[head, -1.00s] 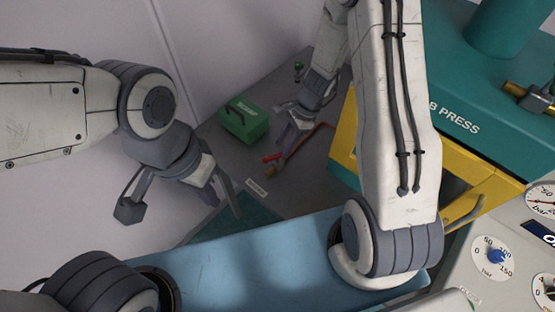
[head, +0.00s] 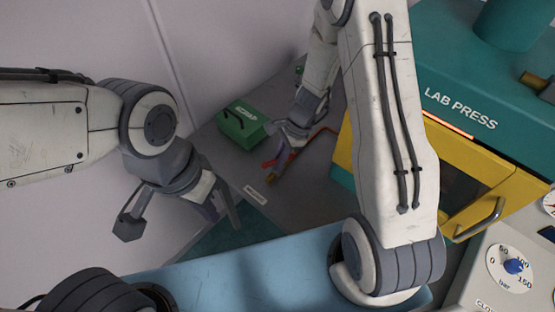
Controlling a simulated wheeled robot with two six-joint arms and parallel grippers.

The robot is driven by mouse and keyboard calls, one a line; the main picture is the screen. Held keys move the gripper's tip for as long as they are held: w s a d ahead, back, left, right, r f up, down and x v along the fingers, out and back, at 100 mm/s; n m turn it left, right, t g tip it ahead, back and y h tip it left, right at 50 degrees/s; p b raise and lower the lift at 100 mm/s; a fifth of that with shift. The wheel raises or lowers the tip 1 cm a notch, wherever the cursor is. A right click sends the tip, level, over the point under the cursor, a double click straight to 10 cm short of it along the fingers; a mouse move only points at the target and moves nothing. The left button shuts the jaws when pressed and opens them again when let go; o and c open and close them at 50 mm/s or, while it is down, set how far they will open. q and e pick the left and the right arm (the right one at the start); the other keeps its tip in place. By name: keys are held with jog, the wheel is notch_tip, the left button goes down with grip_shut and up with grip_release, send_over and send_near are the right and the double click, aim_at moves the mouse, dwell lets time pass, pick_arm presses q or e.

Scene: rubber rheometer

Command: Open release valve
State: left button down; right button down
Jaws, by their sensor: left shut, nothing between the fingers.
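A small fitting with a red handle (head: 268,164) and a brass-coloured part (head: 272,178) lies low on the grey bench; it may be the release valve, but I cannot tell for sure. My left gripper (head: 221,211) hangs over the near left side of the bench, shut and empty, away from the fitting.
A green box (head: 242,125) stands left of the fitting. A teal and yellow lab press (head: 460,150) stands at the right, with a pressure dial panel (head: 480,285) in front. A small white label (head: 255,195) lies on the bench (head: 310,190).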

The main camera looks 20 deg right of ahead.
jog(key=shift+r+n+g+p, duration=0.15)
jog(key=shift+n+g+p, duration=0.15)
jog(key=shift+n+p, duration=0.4)
jog(key=shift+n, duration=0.7)
jog(key=n+g, duration=0.1)
jog(key=n, duration=0.1)
jog(key=shift+n+h+p, duration=0.3)
jog(key=shift+n+p, duration=0.05)
jog(key=shift+n, duration=0.05)
jog(key=c, duration=0.9)
grip_release()
jog(key=b+v, duration=0.1)
jog(key=v, duration=0.9)
jog(key=shift+w+b, duration=0.1)
jog(key=shift+b, duration=0.3)
